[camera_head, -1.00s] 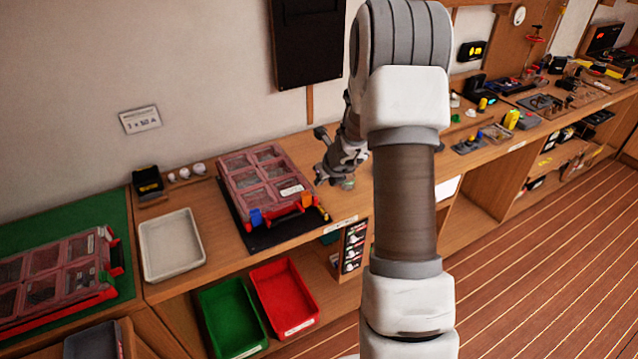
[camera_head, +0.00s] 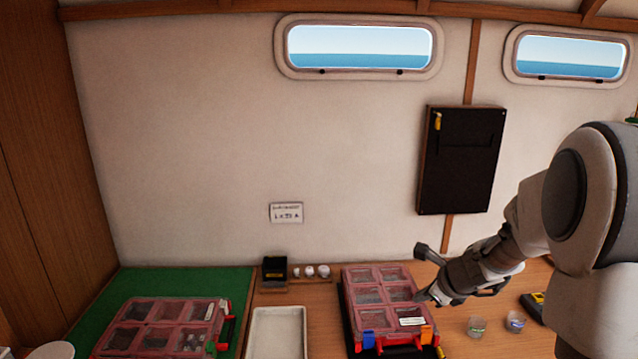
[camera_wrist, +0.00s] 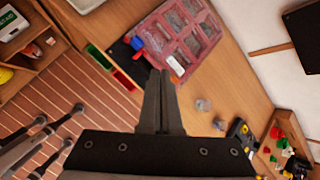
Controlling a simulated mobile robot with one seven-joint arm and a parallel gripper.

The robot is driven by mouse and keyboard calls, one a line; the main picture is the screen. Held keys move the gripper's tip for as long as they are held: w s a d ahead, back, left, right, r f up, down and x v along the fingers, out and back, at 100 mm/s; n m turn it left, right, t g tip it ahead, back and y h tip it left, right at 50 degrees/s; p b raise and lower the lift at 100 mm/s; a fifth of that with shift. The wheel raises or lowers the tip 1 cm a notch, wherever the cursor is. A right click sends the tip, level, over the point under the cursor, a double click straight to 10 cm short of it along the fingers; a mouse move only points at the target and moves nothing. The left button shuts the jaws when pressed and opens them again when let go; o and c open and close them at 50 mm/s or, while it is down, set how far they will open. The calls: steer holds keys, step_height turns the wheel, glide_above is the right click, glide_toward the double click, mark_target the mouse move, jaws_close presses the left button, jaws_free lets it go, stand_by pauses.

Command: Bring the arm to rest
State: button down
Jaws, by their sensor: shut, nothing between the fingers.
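My gripper (camera_head: 426,297) hangs above the bench beside the right edge of a red compartment case (camera_head: 385,290), seen in the head view. In the wrist view my gripper (camera_wrist: 165,75) has its two dark fingers together with nothing between them. The case also shows there just beyond the fingertips (camera_wrist: 190,35). From these views I cannot tell whether the fingertips touch it; they look apart from it.
A second red case (camera_head: 165,325) lies on a green mat (camera_head: 235,290). A pale tray (camera_head: 277,335) stands between the cases. Two small clear cups (camera_head: 476,326) (camera_head: 515,322) and a yellow-black device (camera_head: 535,305) sit right of my gripper. A black board (camera_head: 460,160) hangs behind.

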steer(key=s+a+r+n+g+b, duration=0.1)
steer(key=s+a+r+n, duration=0.35)
steer(key=s+n, duration=0.3)
steer(key=s+a+r+n+b, duration=0.1)
steer(key=s+a+r+n, duration=0.3)
steer(key=s+a+n, duration=0.3)
steer(key=s+d+n+g+h+b, duration=0.1)
steer(key=s+d+n+h+b, duration=0.1)
steer(key=s+n, duration=1)
steer(key=s, duration=0.2)
steer(key=shift+s+d+f, duration=0.15)
steer(key=shift+s, duration=0.2)
